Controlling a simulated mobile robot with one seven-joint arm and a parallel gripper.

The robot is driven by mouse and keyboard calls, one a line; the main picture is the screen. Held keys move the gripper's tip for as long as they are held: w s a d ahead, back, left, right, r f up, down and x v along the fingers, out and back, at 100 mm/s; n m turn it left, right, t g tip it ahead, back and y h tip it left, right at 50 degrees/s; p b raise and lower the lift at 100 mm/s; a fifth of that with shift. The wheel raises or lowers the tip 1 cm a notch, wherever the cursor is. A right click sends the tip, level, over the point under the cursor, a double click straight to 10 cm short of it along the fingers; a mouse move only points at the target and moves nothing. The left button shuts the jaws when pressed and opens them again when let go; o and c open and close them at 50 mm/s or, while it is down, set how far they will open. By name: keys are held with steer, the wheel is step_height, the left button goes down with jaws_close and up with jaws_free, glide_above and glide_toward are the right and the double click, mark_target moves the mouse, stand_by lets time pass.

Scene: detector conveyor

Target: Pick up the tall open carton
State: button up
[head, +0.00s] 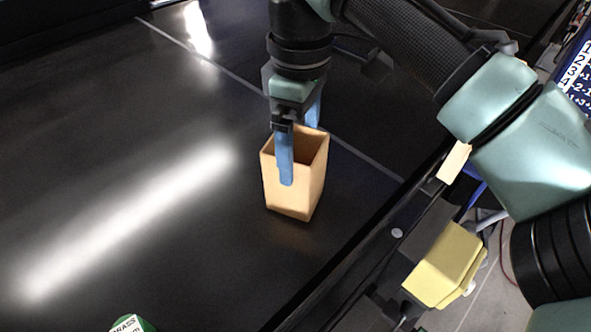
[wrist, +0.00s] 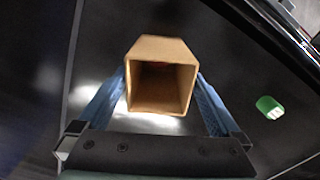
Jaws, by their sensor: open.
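The tall open carton (head: 294,187) is tan and stands upright on the black conveyor belt, its open top facing up. My gripper (head: 299,150) is above and around it, pointing down, with its blue fingers apart. One finger hangs in front of the carton's near side; the other is behind it and partly hidden. In the wrist view, the carton (wrist: 160,48) sits between the two blue fingers (wrist: 160,95), its square opening towards the camera. I cannot tell whether either finger touches the carton wall.
The black belt (head: 90,140) is clear to the left of the carton. A green item with a white label (head: 130,324) lies at the near edge; it also shows in the wrist view (wrist: 269,107). The conveyor's side rail (head: 375,250) runs along the right, with a yellow box (head: 443,265) beyond it.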

steer(key=shift+w+a+f+p, duration=0.15)
steer(key=shift+f+p, duration=0.45)
steer(key=shift+f, duration=0.95)
steer(key=shift+s+a+f+p, duration=0.1)
steer(key=shift+f+p, duration=0.45)
steer(key=shift+f, duration=0.95)
steer(key=shift+w+r, duration=0.1)
steer(key=c, duration=1.1)
